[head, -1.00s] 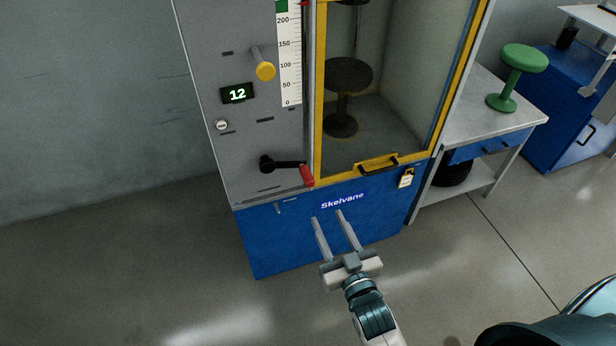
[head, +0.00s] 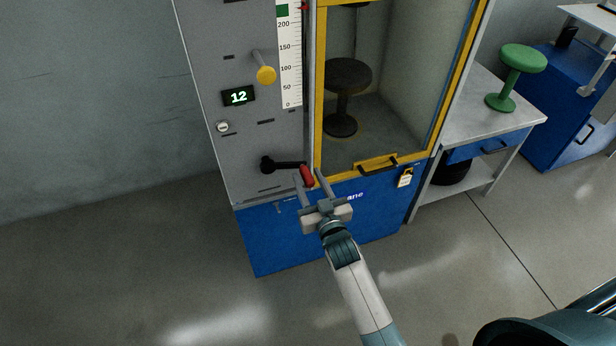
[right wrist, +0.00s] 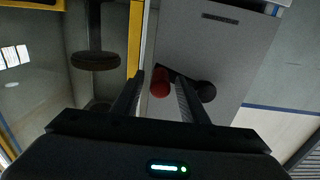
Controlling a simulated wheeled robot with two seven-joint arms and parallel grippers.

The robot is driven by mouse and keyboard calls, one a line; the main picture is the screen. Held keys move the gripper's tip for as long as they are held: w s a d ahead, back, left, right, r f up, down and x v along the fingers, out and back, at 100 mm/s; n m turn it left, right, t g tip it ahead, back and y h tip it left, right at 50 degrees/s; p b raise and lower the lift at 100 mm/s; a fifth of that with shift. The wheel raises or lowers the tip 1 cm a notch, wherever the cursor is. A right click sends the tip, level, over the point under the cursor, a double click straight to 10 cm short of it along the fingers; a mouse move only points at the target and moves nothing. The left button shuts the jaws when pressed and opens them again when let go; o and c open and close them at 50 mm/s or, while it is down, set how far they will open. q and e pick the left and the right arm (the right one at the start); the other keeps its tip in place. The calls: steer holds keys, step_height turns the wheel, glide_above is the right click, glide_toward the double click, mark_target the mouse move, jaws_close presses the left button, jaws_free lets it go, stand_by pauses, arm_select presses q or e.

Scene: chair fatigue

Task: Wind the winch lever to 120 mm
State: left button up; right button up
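The winch lever, a black crank arm (head: 287,164) with a red grip (head: 307,177), is on the lower grey panel of the test machine. The arm points right from its black hub (head: 266,164). My right gripper (head: 309,173) is open, with its fingertips on either side of the red grip. In the right wrist view the red grip (right wrist: 160,82) shows between the two spread fingers, with the black hub (right wrist: 205,91) to its right. I cannot tell whether a finger touches it. A display (head: 238,96) reads 12. My left gripper is not in view.
A white scale (head: 291,70) marked 0 to 200 runs up the panel, with a yellow knob (head: 266,75) beside it. A yellow-framed chamber holding a black stool (head: 346,78) is right of the lever. A bench (head: 470,108) stands further right. Floor in front is clear.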

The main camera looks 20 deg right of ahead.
steer(key=shift+w, duration=0.4)
jaws_close()
